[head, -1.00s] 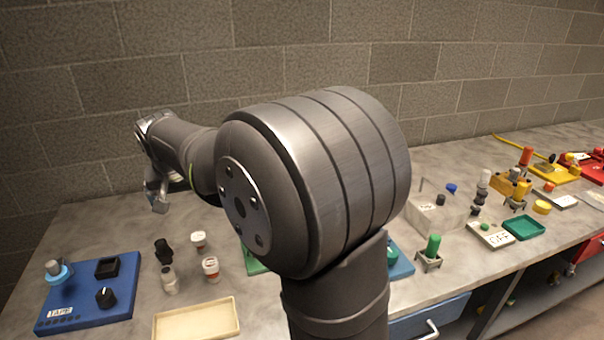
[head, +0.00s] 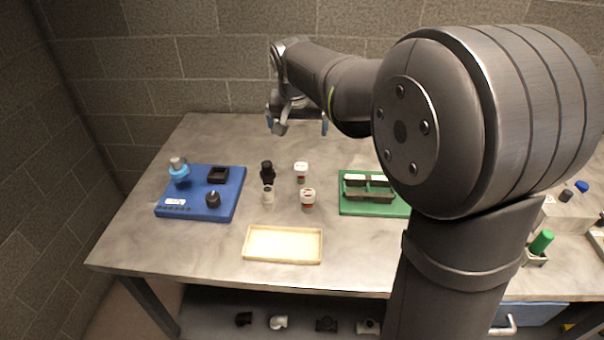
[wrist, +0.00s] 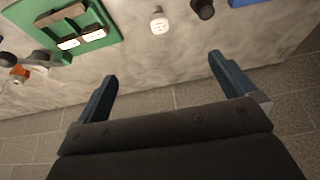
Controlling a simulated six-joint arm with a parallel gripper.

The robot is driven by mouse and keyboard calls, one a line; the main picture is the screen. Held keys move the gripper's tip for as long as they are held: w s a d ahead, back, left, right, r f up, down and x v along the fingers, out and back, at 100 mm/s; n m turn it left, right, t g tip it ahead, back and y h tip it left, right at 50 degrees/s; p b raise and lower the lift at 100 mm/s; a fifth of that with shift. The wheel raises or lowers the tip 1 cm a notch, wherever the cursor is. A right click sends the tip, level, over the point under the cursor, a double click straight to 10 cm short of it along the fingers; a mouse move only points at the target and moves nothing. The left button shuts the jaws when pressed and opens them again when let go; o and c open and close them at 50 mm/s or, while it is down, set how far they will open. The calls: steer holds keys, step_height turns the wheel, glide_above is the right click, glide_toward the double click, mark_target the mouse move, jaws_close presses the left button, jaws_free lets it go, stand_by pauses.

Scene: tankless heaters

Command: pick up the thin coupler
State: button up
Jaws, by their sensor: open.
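I cannot tell for sure which is the thin coupler. My gripper (head: 297,120) is open and empty, above the back of the bench beyond the cluster. In the wrist view its spread fingers (wrist: 163,72) have only bench and wall between them; a white fitting (wrist: 159,21) and a dark one (wrist: 203,8) show past the fingertips.
A blue board (head: 228,200) with fittings lies left of the cluster. A green tray (head: 350,207) with bars lies right, partly behind my arm; it also shows in the wrist view (wrist: 103,15). An empty cream tray (head: 283,260) is at the front. The back-left bench is bare.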

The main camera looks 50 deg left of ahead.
steer(key=shift+c, duration=0.4)
steer(key=c, duration=0.8)
steer(key=n+g+h, duration=0.2)
steer(key=g+h, duration=0.1)
glide_above(301, 174)
step_height(301, 174, down, 4)
steer(key=w+a, duration=0.1)
steer(key=shift+n, duration=0.3)
steer(key=f, duration=1.8)
steer(key=shift+w+a, duration=0.15)
steer(key=shift+a, duration=0.05)
